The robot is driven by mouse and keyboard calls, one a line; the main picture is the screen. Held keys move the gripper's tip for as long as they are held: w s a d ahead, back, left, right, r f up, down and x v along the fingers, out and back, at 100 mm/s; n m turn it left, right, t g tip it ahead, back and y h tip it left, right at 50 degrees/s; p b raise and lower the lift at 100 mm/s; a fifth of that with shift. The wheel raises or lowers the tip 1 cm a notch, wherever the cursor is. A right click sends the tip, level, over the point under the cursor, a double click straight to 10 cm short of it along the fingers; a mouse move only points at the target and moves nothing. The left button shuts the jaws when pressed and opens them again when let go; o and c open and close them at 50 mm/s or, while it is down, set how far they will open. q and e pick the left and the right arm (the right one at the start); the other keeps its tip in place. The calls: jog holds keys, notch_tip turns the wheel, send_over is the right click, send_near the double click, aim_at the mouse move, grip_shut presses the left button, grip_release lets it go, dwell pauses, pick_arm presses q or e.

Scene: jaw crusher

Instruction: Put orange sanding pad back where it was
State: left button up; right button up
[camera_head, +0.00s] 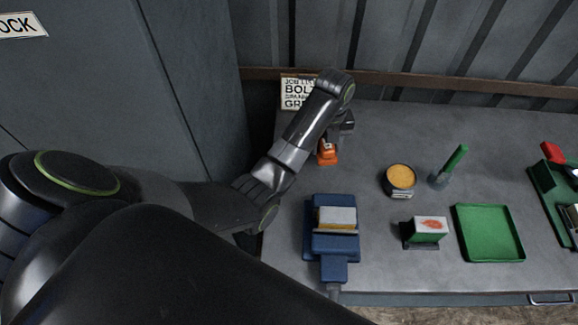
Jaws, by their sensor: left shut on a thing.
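The orange sanding pad (328,158) is a small orange block at the back left of the grey bench. My left gripper (328,144) reaches down over it from above and is shut on it. The wrist and forearm hide part of the gripper and the bench behind. I cannot tell whether the pad touches the bench top. My right gripper is not in view.
On the bench (385,135) stand a blue vise-like fixture (322,243), a round tin (400,181), a green-handled tool (453,163), a green-and-white block (428,229), a green tray (487,205) and a green rack (548,185). A sign (296,92) stands at the back. The back middle is clear.

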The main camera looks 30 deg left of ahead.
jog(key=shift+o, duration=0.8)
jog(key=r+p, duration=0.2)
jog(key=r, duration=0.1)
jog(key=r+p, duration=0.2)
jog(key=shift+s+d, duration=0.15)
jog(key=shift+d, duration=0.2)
pick_arm(q)
jog(key=s+a+r+m, duration=0.2)
jog(key=s+a+m, duration=0.4)
jog(key=a, duration=0.1)
jog(key=shift+m, duration=0.3)
notch_tip(320, 180, down, 5)
jog(key=b, duration=0.5)
jog(key=shift+s+f, duration=0.15)
notch_tip(320, 180, down, 4)
jog(key=shift+r+p, duration=0.1)
jog(key=shift+p, duration=0.45)
jog(key=shift+f, duration=0.25)
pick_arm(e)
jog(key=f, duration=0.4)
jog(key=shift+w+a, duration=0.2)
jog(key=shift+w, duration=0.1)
pick_arm(q)
jog(key=shift+f, duration=0.25)
jog(key=o, duration=1)
jog(key=shift+r, duration=0.1)
jog(key=shift+c, duration=0.2)
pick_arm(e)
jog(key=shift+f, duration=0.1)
